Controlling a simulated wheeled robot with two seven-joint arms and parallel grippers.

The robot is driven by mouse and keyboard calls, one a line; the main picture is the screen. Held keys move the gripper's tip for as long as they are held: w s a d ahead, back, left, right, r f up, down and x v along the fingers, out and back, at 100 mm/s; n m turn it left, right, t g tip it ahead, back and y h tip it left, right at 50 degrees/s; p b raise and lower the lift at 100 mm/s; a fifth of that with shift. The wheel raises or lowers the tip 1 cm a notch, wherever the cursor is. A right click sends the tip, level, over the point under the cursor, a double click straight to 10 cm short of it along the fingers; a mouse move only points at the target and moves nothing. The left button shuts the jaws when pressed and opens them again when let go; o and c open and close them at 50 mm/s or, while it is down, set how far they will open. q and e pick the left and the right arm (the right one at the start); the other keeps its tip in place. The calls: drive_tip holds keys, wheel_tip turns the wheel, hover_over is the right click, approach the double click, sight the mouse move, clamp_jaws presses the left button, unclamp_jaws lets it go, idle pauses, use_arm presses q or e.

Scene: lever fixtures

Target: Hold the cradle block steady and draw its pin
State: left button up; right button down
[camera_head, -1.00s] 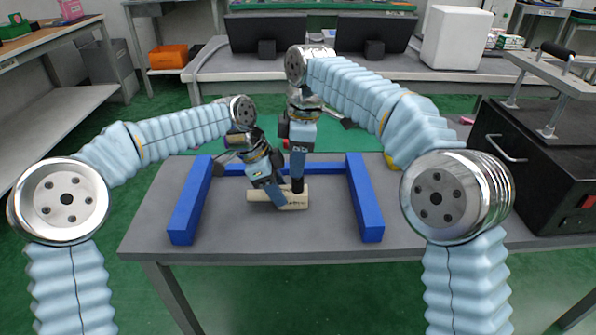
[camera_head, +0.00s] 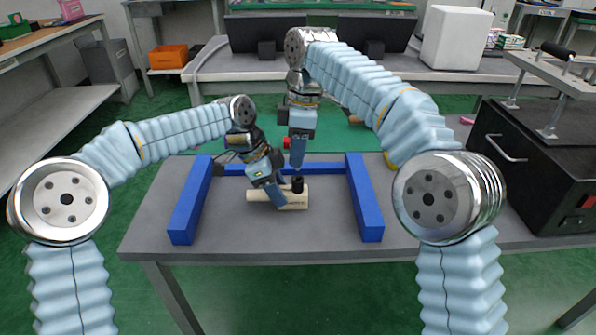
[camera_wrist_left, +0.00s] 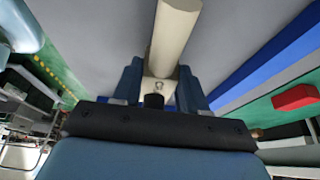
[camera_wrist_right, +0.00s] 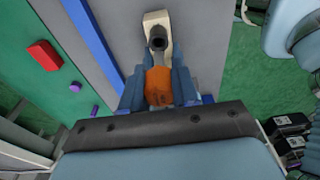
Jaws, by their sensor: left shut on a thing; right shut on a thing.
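The cradle block (camera_head: 260,195) is a cream bar lying on the grey table; it also shows in the left wrist view (camera_wrist_left: 174,32). My left gripper (camera_head: 275,195) is shut on it from above. A short black cylinder (camera_head: 298,185) stands upright on the block's right part, beside the left fingers. My right gripper (camera_head: 297,163) is above the cylinder, pointing down. In the right wrist view it is shut on an orange-brown piece (camera_wrist_right: 158,86), likely the pin. The black cylinder (camera_wrist_right: 157,42) appears just beyond it; I cannot tell whether they touch.
A blue frame (camera_head: 367,200) surrounds the block on the left, back and right; its front is open. A red block (camera_wrist_right: 44,56) lies behind it.

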drive_tip(key=shift+r, duration=1.05)
use_arm(q)
drive_tip(key=o, duration=1.2)
drive_tip(key=shift+o, duration=0.2)
